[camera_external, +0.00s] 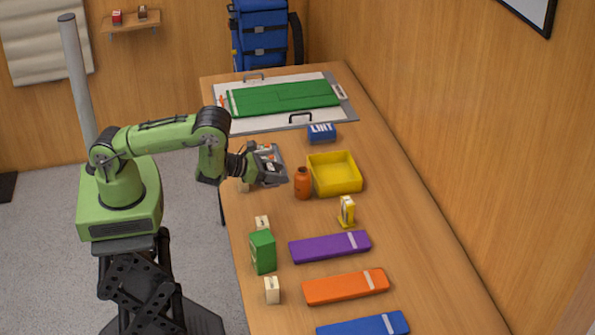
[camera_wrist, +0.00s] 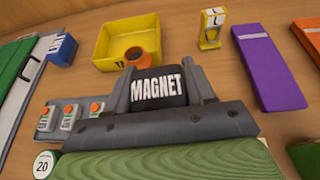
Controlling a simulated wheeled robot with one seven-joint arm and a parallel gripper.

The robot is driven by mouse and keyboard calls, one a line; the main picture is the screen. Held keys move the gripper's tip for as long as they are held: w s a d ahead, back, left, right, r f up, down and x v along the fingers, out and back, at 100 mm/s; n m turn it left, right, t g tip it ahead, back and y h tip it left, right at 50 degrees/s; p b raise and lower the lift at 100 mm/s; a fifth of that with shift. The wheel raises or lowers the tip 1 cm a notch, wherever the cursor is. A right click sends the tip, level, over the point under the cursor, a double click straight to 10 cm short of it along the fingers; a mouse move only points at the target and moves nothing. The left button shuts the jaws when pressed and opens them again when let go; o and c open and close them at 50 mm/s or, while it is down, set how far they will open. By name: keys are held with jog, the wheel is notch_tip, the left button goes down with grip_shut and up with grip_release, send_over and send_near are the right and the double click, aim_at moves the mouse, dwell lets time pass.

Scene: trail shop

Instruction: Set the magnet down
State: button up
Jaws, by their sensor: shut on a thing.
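The magnet is a dark block with the white word MAGNET. It (camera_wrist: 159,88) sits between the two grey fingers of my gripper (camera_wrist: 163,84) in the wrist view. In the outside view, my gripper (camera_external: 275,174) is over the table's left side, left of the orange bottle and in front of the grey tray. It is shut on the magnet, whose white label shows small there. The magnet's underside is hidden, so I cannot tell its height above the wooden table (camera_external: 400,220).
The grey tray (camera_external: 267,153) holds small orange-topped items. An orange bottle (camera_external: 303,184) stands beside a yellow bin (camera_external: 334,174). A blue LINT box (camera_external: 321,133) is behind. A green box (camera_external: 263,252) and a purple case (camera_external: 330,247) lie nearer the camera. Bare wood runs along the right.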

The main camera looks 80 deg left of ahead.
aim_at(272, 170)
jog(key=shift+s+d+r+n+y+b, duration=0.2)
jog(key=shift+s+d+r+n+y, duration=0.1)
jog(key=shift+d+r+n+y, duration=0.25)
jog(key=shift+s+d+r+n+y+b, duration=0.15)
jog(key=shift+s+d+r+n+y, duration=0.15)
jog(key=shift+r, duration=0.4)
jog(key=shift+s+d+r+n+y+b, duration=0.15)
jog(key=shift+r+n+y+b, duration=0.2)
jog(key=shift+y, duration=0.2)
jog(key=shift+w+f+n+y+b, duration=0.25)
jog(key=shift+w+n+y+b, duration=0.1)
jog(key=shift+b, duration=0.15)
jog(key=w+d+f+y+b, duration=0.1)
jog(key=w+f+b, duration=0.15)
jog(key=w, duration=0.35)
jog(key=w+d+f+b, duration=0.2)
jog(key=w+b, duration=0.2)
jog(key=w, duration=0.2)
jog(key=shift+n+g, duration=0.4)
jog(key=shift+n, duration=0.05)
jog(key=f+b, duration=0.1)
jog(key=f, duration=0.8)
jog(key=shift+a+f, duration=0.15)
jog(key=shift+a, duration=0.05)
jog(key=shift+s, duration=0.1)
